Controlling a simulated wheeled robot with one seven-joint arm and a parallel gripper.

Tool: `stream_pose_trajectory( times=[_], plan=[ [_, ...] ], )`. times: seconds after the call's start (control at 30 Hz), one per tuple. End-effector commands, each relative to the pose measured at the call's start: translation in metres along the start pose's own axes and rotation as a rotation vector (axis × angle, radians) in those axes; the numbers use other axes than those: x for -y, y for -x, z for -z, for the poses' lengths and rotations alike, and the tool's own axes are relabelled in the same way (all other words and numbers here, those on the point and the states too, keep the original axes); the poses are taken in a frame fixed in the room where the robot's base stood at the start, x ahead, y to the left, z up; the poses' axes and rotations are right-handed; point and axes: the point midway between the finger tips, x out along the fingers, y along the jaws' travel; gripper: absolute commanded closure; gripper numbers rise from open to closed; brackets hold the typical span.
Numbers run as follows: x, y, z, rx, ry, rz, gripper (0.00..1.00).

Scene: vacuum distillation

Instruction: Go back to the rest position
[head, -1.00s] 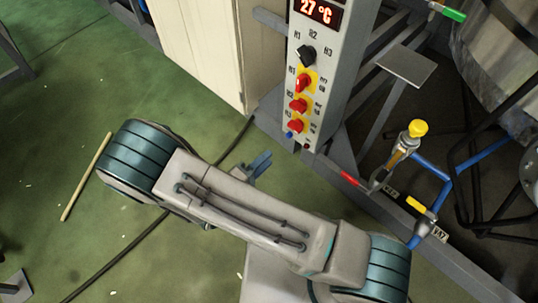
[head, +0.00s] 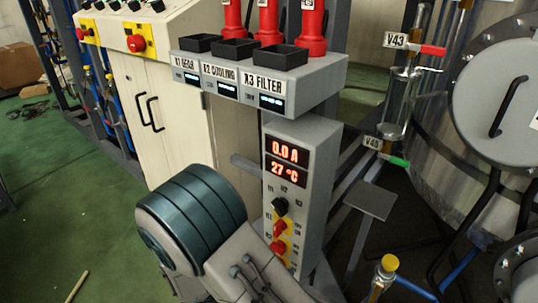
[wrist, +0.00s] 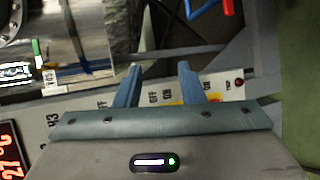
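My gripper (wrist: 158,77) shows in the wrist view with its two blue fingers apart and nothing between them. Behind the fingers is the grey control panel (wrist: 222,112), seen sideways. In the head view, my arm rises from the bottom edge with its teal joint in front of the cabinet, and the gripper itself is not visible. The control panel (head: 310,170) stands just right of the arm, showing 0.0 A and 27 °C. Its black knob (head: 279,207) and red knobs (head: 279,228) show above my arm; the lower part is covered.
A shelf box (head: 320,80) with black trays and red cylinders juts out above the panel. A cream cabinet (head: 165,125) stands behind left. Metal vessels, a glass tube (head: 398,105) and a yellow-capped valve (head: 389,263) are at right. Green floor (head: 60,190) is open at left.

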Motion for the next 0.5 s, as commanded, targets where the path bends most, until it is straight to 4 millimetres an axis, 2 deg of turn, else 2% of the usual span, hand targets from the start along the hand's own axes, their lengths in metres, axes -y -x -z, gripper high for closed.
stream_pose_trajectory(
  times=[0.03, 0.3, 0.5],
  plan=[
    [-0.033, 0.0, -0.008, 0.056, -0.013, 0.064, 0.65],
    [-0.126, -0.004, -0.051, 0.259, -0.052, 0.407, 0.65],
    [-0.192, 0.002, -0.081, 0.315, -0.124, 0.661, 0.65]
  ],
)
